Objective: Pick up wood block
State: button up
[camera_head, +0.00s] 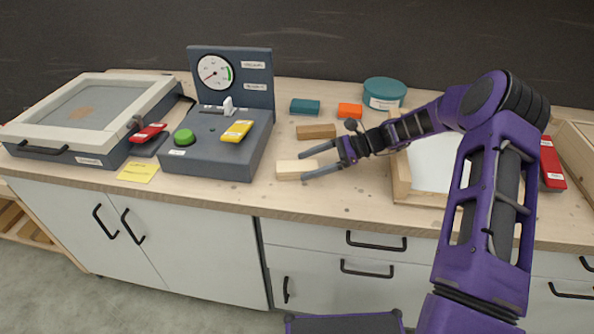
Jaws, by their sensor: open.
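A pale wood block (288,170) lies flat on the wooden bench top, right of the control box. My gripper (302,166) is open, with its fingers pointing left and its tips at the block's right end. One fingertip shows at the block's far side and one at its near side; I cannot tell whether they touch it. A second, browner wood block (316,131) lies behind my gripper, apart from it.
A grey control box (208,160) with gauge stands left. A teal block (305,106), an orange block (350,110) and a teal round tin (385,92) lie behind. A wood-framed tray (401,180) sits under my arm. The bench's front edge is close.

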jog(key=shift+x, duration=1.1)
grip_shut()
